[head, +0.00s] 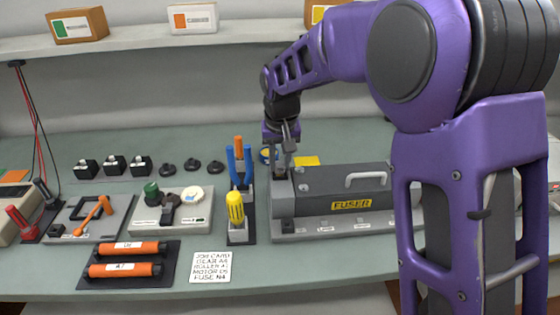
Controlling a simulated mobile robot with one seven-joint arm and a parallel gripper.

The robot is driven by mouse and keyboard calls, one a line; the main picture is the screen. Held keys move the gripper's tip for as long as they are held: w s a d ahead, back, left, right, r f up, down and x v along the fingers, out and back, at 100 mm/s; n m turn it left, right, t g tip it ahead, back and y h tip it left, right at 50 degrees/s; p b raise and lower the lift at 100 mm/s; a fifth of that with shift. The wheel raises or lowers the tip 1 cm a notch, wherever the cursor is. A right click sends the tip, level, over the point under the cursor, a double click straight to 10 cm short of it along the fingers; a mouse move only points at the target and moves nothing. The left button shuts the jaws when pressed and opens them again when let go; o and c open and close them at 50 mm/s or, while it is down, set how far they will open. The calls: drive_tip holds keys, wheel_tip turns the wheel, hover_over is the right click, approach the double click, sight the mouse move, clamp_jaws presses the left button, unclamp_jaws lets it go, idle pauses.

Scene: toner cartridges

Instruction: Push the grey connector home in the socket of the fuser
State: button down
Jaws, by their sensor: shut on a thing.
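The fuser (340,190) is a long dark grey block with a light handle and a yellow FUSER label, on a light grey base at the right of the bench. My gripper (284,163) points down over the left end of the fuser. It is shut on a small grey piece, the grey connector (281,173), mostly hidden by the fingers. The connector is at the top of the fuser's left end. The socket is hidden under it and the gripper, and I cannot tell how deep the connector sits.
A tool stand (238,200) with blue and orange handles and a yellow screwdriver stands just left of the fuser. Orange rollers (126,258) and a job card (211,267) lie at the front left. A shelf (150,42) runs above.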

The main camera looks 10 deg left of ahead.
drive_tip(key=c, duration=0.6)
unclamp_jaws()
